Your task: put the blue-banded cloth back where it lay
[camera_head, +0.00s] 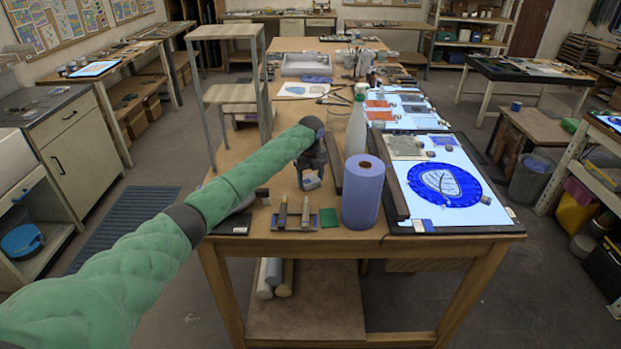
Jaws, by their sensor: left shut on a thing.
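My left arm reaches in from the left over the wooden table (255,245). My left gripper (310,172) points down over the near part of the table. It is shut on a small pale cloth with some blue on it (311,183), which I take for the blue-banded cloth. The gripper hides part of the cloth, and I cannot tell if the cloth touches the table. My right gripper is not in view.
A blue paper roll (363,195) and a pale bottle (357,125) stand right of the gripper. A lit panel (415,185) with a blue leaf design lies further right. A wooden rack (232,92) stands behind left.

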